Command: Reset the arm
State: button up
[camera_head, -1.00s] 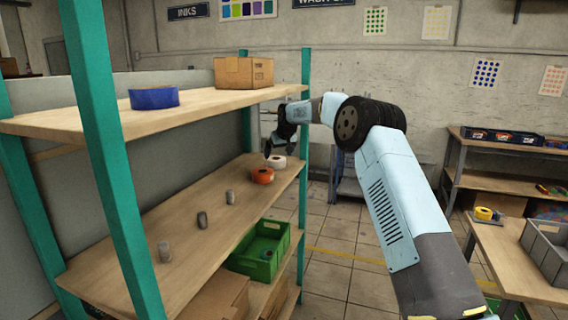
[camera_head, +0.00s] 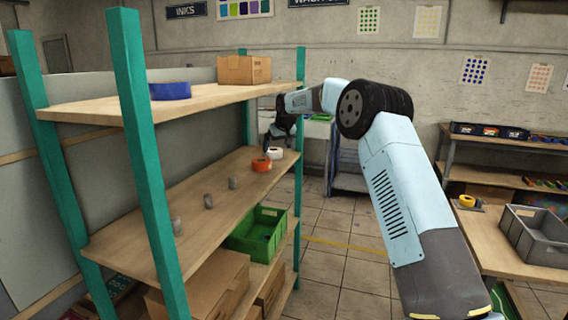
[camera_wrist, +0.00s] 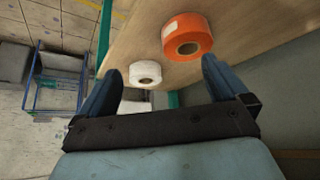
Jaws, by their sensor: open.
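My gripper (camera_wrist: 160,95) is open and empty in the wrist view, its two dark blue fingers spread apart. An orange tape roll (camera_wrist: 188,37) and a white tape roll (camera_wrist: 145,73) show beyond the fingers, apart from each other. In the head view my arm reaches from the right to the far end of the shelf unit, and my gripper (camera_head: 268,144) is between the two boards, near the orange roll (camera_head: 261,164) and the white roll (camera_head: 274,153) on the middle shelf (camera_head: 190,215). Neither roll is held.
Several small grey cylinders (camera_head: 208,201) stand along the middle shelf. Green posts (camera_head: 138,150) bound the unit. A green crate (camera_head: 257,233) sits below. Floor is clear right of the unit.

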jog(key=s+d+r+m+h, duration=0.1)
jog(key=s+d+r, duration=0.45)
jog(key=s, duration=0.55)
jog(key=s+d+r, duration=0.5)
jog(key=s+r, duration=0.1)
jog(key=s, duration=0.4)
jog(key=s+d+r+m+h, duration=0.1)
jog(key=s+d+r, duration=0.4)
jog(key=s, duration=0.6)
jog(key=s+d+f+m, duration=0.1)
jog(key=s+d+f, duration=0.2)
jog(key=s, duration=0.8)
jog(key=s+d+f+m, duration=0.1)
jog(key=s+d+f, duration=0.2)
jog(key=s, duration=0.8)
jog(key=s+d+f+m, duration=0.1)
jog(key=s+d+f, duration=0.2)
jog(key=s, duration=0.8)
jog(key=shift+s+d+f+h, duration=0.3)
jog(key=shift+s+d+f, duration=0.1)
jog(key=shift+d, duration=0.25)
jog(key=shift+w, duration=0.1)
